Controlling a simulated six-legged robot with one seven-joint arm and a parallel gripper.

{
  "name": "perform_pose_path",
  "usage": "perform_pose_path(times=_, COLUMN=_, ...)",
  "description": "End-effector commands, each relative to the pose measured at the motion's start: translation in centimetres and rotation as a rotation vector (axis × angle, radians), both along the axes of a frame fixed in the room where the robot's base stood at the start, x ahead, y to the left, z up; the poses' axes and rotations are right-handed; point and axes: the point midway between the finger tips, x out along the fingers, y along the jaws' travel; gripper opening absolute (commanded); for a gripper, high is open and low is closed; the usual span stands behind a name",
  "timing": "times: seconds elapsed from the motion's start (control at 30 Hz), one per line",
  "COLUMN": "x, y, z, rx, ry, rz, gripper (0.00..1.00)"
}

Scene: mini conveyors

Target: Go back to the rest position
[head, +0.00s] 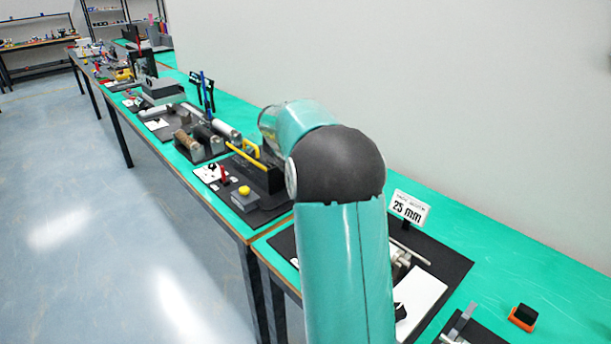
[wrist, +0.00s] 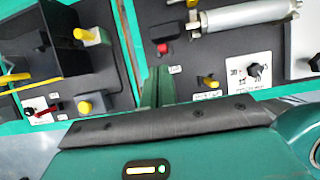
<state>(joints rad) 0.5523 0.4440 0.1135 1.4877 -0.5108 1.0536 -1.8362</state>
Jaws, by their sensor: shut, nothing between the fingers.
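My arm (head: 345,240) rises through the middle of the head view and bends at a dark elbow joint. Its far end and gripper are hidden there behind the elbow. In the wrist view my gripper (wrist: 158,72) shows as two dark green fingers side by side, shut and empty. It is above the strip of green table between two black boards. My own teal body with a black strip fills the bottom of the wrist view.
A green table (head: 505,255) runs along the wall with several conveyor boards. A yellow button (wrist: 92,103) and a black switch (wrist: 255,72) lie either side of the gripper. A "25 mm" sign (head: 409,209) stands right of the arm. Open floor (head: 110,240) is at left.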

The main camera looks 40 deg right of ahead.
Motion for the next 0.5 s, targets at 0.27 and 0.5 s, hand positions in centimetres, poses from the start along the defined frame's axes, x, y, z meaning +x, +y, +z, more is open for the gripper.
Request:
perform_pose_path(times=0.27, x=0.0, y=0.0, z=-0.1, rx=0.000, ry=0.000, rz=-0.001, gripper=0.00)
perform_pose_path(times=0.5, x=-0.6, y=3.3, z=2.0, rx=0.012, ry=-0.077, rz=-0.075, gripper=0.00)
